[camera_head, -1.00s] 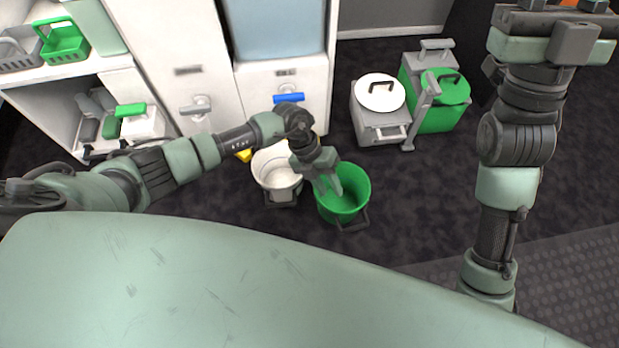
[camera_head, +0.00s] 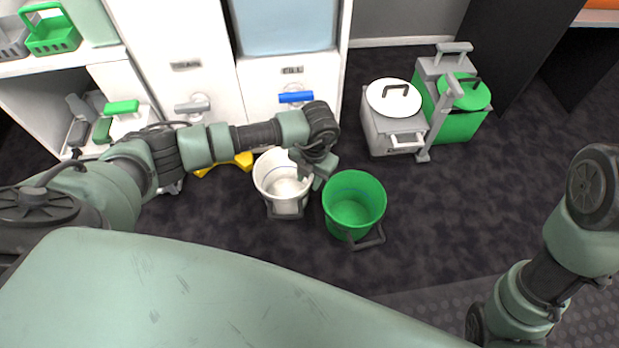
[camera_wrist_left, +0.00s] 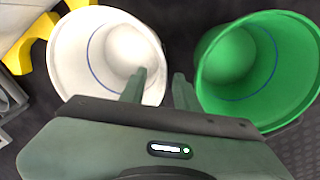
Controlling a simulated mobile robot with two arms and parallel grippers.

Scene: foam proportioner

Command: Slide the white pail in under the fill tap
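The white pail (camera_head: 268,182) stands upright on the dark floor, just in front of the white cabinet. It also shows in the left wrist view (camera_wrist_left: 72,60), with a blue line inside. A blue-handled tap (camera_head: 295,97) is on the cabinet front above and behind it, under a small label that seems to read FILL. My left gripper (camera_head: 310,178) is at the pail's right rim. In the wrist view its fingers (camera_wrist_left: 158,90) are apart, one over the white pail's side and one in the gap towards the green pail. Contact is unclear. My right gripper is out of view.
A green pail (camera_head: 354,205) stands close on the right. A yellow object (camera_head: 240,161) lies on the floor left of the white pail. A grey-handled tap (camera_head: 192,105) is further left. White-lidded (camera_head: 394,130) and green (camera_head: 462,125) bins stand back right. The front floor is clear.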

